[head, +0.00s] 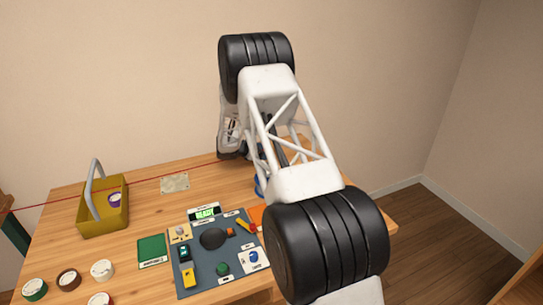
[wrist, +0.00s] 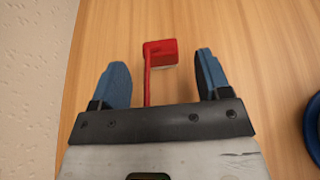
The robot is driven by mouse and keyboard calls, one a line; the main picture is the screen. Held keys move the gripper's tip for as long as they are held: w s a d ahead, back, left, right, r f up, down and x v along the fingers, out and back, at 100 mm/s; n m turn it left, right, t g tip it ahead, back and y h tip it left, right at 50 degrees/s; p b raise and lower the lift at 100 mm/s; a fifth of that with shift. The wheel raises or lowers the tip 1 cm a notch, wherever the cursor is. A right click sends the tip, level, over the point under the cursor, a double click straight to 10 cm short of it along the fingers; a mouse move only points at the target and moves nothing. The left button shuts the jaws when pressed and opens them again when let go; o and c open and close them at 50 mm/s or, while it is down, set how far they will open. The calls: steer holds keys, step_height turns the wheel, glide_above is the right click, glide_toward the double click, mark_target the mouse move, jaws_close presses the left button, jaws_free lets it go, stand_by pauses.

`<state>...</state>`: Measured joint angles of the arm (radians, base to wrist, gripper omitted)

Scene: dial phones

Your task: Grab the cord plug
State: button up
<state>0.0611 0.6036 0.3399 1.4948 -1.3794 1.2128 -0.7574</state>
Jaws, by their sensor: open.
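The cord plug (wrist: 161,50) is a small red block lying on the wooden table. In the wrist view it is just beyond my gripper (wrist: 163,72), roughly centred between the two blue fingers. The fingers are spread apart with nothing held between them. A thin red cord (wrist: 148,88) runs from the plug back toward my gripper, passing between the fingers. In the head view the red cord (head: 140,174) stretches across from the left edge toward my arm.
A wall (wrist: 35,60) is close to the left finger in the wrist view. A round blue object (wrist: 314,128) is at the right edge.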

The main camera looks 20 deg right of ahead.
steer(key=shift+x, duration=2.55)
steer(key=c, duration=1)
steer(key=shift+r, duration=0.1)
steer(key=shift+r, duration=4.95)
